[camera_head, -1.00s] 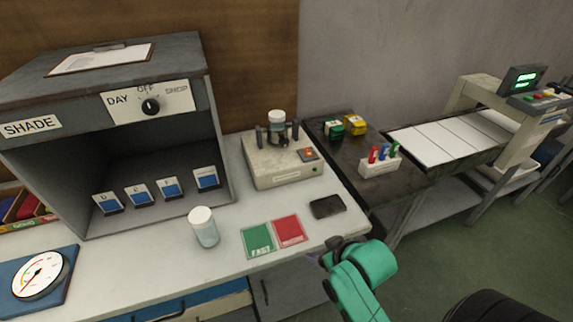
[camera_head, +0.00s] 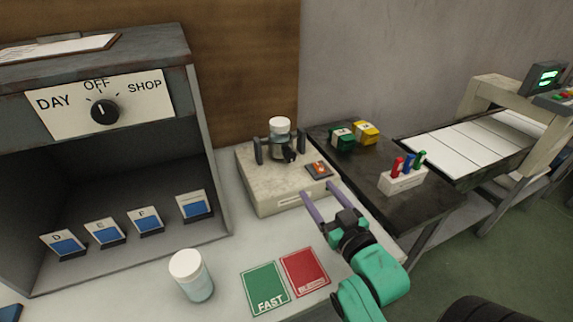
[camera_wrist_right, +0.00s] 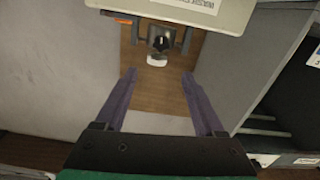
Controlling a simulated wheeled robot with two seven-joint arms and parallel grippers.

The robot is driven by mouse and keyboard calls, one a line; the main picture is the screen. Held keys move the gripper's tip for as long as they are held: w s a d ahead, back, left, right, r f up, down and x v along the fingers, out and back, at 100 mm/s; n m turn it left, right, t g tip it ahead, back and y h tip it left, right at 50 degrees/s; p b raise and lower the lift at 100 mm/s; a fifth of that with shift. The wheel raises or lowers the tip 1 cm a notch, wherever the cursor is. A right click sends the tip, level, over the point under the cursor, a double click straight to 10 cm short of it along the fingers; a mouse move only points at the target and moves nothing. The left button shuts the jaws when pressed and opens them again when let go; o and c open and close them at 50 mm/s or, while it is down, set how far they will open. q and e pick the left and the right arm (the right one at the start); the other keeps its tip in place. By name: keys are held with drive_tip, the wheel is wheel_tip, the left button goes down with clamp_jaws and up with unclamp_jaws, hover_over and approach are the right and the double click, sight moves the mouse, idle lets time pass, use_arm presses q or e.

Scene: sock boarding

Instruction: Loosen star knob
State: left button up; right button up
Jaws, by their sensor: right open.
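The star knob (camera_head: 290,154) is a small dark knob on the front of the clamp on the beige machine (camera_head: 262,199). A jar with a white cap (camera_head: 279,125) stands upright in that clamp between two dark posts. In the right wrist view the dark knob (camera_wrist_right: 161,43) shows ahead, beyond the fingertips. My right gripper (camera_head: 322,189) is open and empty, its two purple fingers at the machine's front right corner, apart from the knob. The fingers also show spread in the right wrist view (camera_wrist_right: 158,75). My left gripper is out of view.
A loose white-capped jar (camera_head: 192,275) stands on the bench beside a green card (camera_head: 265,287) and a red card (camera_head: 304,271). The shade cabinet (camera_head: 205,150) is at left. A dark table (camera_head: 425,202) with a marker holder (camera_head: 402,181) is at right.

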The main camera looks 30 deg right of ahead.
sight(291, 159)
drive_tip(key=w, duration=0.5)
drive_tip(key=w+p, duration=0.1)
drive_tip(key=w, duration=0.9)
drive_tip(key=shift+d+f+p, duration=0.35)
drive_tip(key=shift+d+p, duration=0.05)
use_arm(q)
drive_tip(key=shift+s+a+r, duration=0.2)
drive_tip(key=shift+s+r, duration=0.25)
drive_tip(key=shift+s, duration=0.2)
use_arm(e)
clamp_jaws()
